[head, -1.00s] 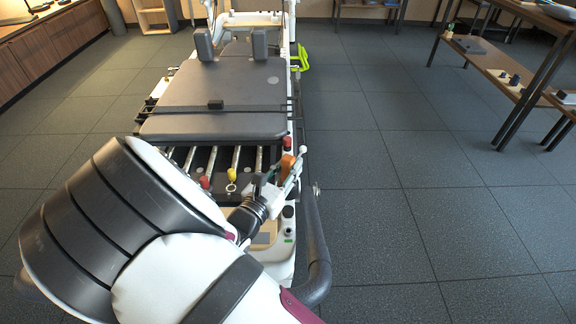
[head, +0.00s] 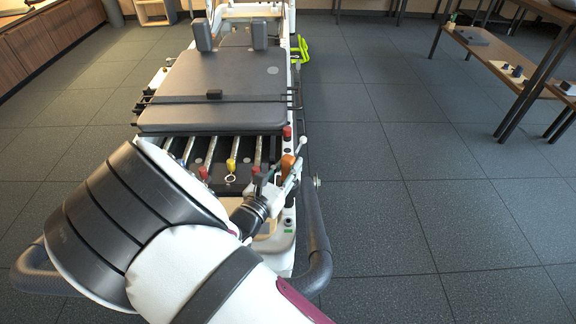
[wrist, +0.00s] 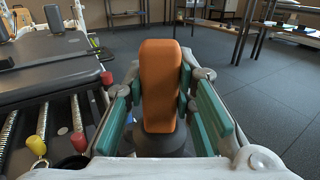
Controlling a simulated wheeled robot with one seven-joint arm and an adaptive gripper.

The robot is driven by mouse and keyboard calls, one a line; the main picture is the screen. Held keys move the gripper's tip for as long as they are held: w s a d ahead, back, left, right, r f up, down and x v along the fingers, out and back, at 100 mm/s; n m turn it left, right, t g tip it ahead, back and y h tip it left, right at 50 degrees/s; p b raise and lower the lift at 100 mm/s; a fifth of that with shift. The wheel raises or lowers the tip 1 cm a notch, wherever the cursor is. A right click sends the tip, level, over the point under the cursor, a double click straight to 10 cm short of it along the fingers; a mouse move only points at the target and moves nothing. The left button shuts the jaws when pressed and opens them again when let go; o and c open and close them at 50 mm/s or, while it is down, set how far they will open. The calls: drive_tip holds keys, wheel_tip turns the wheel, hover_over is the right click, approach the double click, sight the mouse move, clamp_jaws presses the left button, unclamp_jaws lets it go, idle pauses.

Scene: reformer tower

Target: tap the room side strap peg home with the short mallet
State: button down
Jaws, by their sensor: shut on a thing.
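My gripper (wrist: 163,115) has its teal finger pads on both sides of an upright orange grip (wrist: 160,75), which also shows in the head view (head: 287,166). I take it for the short mallet's handle. A dark round part (wrist: 158,142) lies below it; I cannot tell whether this is the mallet's head or a holder. A red-capped peg (head: 287,132) stands at the right edge of the reformer, beyond the gripper; its cap (wrist: 106,78) is left of the gripper in the wrist view. I cannot tell whether it is the strap peg or how deep it sits.
The reformer's dark carriage (head: 215,90) lies beyond the springs, which have a red knob (head: 203,172) and a yellow knob (head: 231,165). A dark curved rail (head: 316,240) runs down its right side. Open tiled floor (head: 400,220) lies to the right, with shelves (head: 510,68) beyond.

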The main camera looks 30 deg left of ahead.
sight(289, 157)
wheel_tip(289, 157, down, 4)
drive_tip(key=b, duration=0.2)
drive_tip(key=shift+f+b, duration=0.25)
drive_tip(key=shift+b, duration=0.1)
drive_tip(key=shift+r, duration=0.1)
drive_tip(key=shift+r+p, duration=1.6)
drive_tip(key=shift+r, duration=0.2)
wheel_tip(289, 157, up, 5)
drive_tip(key=p, duration=0.4)
drive_tip(key=shift+w, duration=0.1)
